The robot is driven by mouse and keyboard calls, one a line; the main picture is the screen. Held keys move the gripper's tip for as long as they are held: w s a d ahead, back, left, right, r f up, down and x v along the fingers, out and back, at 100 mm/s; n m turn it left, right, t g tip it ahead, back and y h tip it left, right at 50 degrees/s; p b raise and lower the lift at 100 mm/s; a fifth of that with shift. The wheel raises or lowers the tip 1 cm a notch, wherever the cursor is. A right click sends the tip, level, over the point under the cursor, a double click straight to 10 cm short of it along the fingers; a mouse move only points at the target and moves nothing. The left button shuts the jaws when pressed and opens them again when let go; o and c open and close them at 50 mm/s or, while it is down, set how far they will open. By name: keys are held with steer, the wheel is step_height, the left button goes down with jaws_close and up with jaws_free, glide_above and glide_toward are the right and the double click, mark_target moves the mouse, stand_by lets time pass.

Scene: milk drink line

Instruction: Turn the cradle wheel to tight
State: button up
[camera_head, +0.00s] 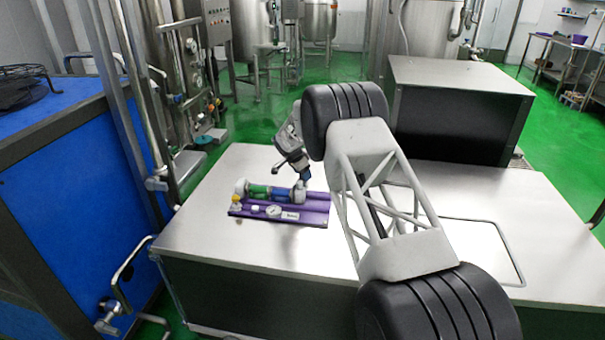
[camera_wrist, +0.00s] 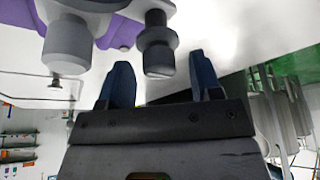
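A purple base (camera_head: 300,212) lies on the steel table, carrying a cradle with a green and blue cylinder (camera_head: 268,191) between pale end pieces. A round gauge (camera_head: 274,211) sits at its front. My gripper (camera_head: 303,177) is at the cradle's right end, partly hidden by my arm. In the wrist view, my gripper (camera_wrist: 162,82) is open, its two dark fingers apart.
The steel table top (camera_head: 222,265) is clear around the base. A large dark box with a steel top (camera_head: 455,78) stands behind at the right. A blue cabinet (camera_head: 75,190) and pipework stand at the left. Tanks stand at the back.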

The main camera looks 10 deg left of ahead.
steer(key=shift+r, duration=0.15)
steer(key=v, duration=0.7)
steer(key=shift+r, duration=0.25)
steer(key=shift+s+a, duration=0.1)
stand_by(0.4)
